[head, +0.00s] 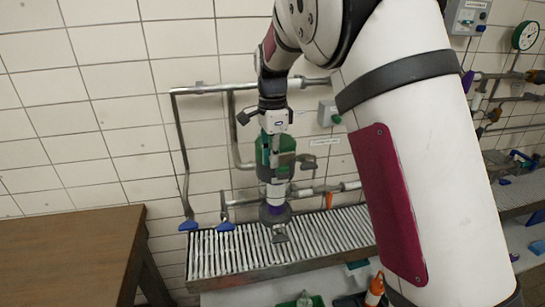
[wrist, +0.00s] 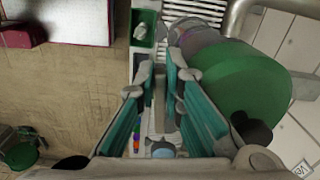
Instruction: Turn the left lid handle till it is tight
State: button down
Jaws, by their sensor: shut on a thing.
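My gripper (wrist: 163,68) shows in the wrist view with its two teal-padded fingers pointing up the picture. A thin grey piece (wrist: 159,98) shows between the pads; I take it for the left lid handle, though most of it is hidden. The fingers are closed on it. In the head view my gripper (head: 268,150) points down in front of a green housing (head: 286,144), and the fingers are hard to make out. The green housing (wrist: 245,85) fills the right of the wrist view, close beside the right finger. I cannot tell how tight the lid is.
A grey slatted grate (head: 330,232) runs below the pump and pipes. Grey pipes (head: 215,88) with blue lever handles (head: 188,225) stand on the tiled wall. A wooden table (head: 65,250) is at the left. An orange bottle (head: 375,290) stands in front of the grate.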

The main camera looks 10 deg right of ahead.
jog(key=c, duration=2)
grip_release()
jog(key=shift+o, duration=0.2)
